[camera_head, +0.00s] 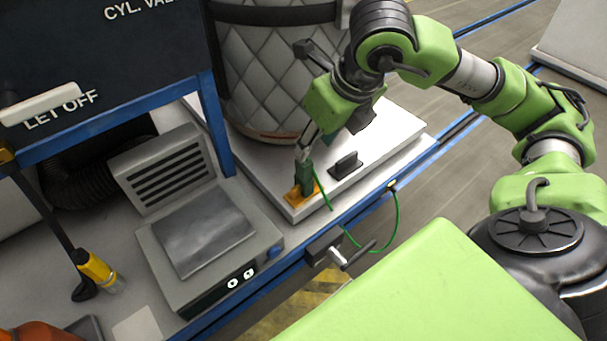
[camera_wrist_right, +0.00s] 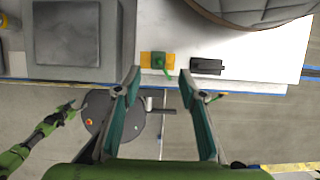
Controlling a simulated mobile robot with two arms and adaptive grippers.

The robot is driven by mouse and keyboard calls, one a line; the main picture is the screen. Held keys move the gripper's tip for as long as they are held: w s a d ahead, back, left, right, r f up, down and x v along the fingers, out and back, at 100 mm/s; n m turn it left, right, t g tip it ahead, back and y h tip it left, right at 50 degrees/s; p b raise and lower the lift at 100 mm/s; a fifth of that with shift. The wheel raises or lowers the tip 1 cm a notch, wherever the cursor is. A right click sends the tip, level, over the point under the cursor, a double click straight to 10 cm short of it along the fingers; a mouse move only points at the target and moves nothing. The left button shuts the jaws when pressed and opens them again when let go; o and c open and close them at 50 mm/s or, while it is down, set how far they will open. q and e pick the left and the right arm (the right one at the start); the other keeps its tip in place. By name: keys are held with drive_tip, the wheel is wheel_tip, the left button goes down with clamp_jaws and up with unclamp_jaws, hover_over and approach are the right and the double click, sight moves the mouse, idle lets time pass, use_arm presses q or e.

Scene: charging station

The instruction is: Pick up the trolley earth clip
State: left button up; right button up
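The trolley earth clip (camera_head: 307,181) is a dark green upright piece on a yellow-orange plate (camera_head: 293,197), on the white platform. A thin green cable runs from it over the platform edge. In the right wrist view the clip (camera_wrist_right: 158,63) lies beyond the fingertips, roughly midway between them. My right gripper (camera_head: 304,152) points down just above the clip. In its wrist view the fingers (camera_wrist_right: 160,77) are wide apart with nothing between them. My left arm shows small at the lower left of that view; its gripper (camera_wrist_right: 66,108) is too small to read.
A black block with a handle (camera_head: 346,165) sits close right of the clip. A large quilted cylinder (camera_head: 278,75) stands behind. A black clamp-like fitting (camera_head: 325,247) juts from the blue edge.

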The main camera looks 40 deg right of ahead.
sight(303, 176)
drive_tip(key=p+x, duration=0.1)
drive_tip(key=x, duration=0.7)
drive_tip(key=shift+w+a+f, duration=0.1)
drive_tip(key=shift+f, duration=0.1)
clamp_jaws()
